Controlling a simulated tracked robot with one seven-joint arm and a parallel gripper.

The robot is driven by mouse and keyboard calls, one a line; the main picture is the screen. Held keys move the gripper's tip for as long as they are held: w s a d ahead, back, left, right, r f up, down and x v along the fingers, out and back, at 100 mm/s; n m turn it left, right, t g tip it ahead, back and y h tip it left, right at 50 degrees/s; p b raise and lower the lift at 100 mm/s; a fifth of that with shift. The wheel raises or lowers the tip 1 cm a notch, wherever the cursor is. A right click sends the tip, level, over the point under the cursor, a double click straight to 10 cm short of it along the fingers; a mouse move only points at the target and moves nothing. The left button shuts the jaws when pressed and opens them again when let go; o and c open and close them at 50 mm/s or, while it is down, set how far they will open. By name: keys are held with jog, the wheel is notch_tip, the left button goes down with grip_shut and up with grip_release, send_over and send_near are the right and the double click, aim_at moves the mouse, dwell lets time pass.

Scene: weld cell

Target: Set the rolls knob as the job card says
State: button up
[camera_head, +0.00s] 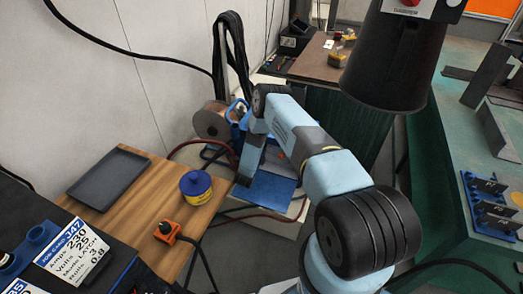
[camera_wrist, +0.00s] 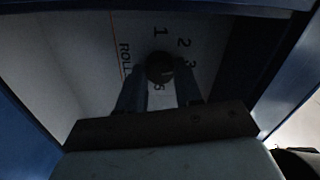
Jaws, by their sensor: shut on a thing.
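The rolls knob (camera_wrist: 160,67) is a round dark knob on a pale panel in the wrist view. Printed marks 1, 2 and 3 curve over its upper right, with another mark partly hidden below. The word beginning "ROLL" (camera_wrist: 124,58) runs down its left. My gripper (camera_wrist: 160,78) is shut on the knob, one finger on each side. The knob's pointer is too dark to read. My gripper's fingertips are hidden in the head view.
Blue walls frame the panel closely in the wrist view. A wooden table (camera_head: 150,215) holds a grey tray (camera_head: 108,178), a blue-and-yellow tin (camera_head: 196,186) and an orange-and-black device (camera_head: 167,231). A wire spool (camera_head: 211,122) and cables lie near my arm. A green bench stands right.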

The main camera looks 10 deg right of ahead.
jog(key=shift+s+d+f+m, duration=0.1)
jog(key=shift+s+f+m, duration=0.05)
jog(key=shift+m, duration=0.4)
jog(key=shift+s+f+m, duration=0.1)
jog(key=shift+m, duration=0.45)
jog(key=o, duration=1)
jog(key=shift+w+r, duration=0.1)
jog(key=shift+w, duration=0.05)
jog(key=v, duration=1.4)
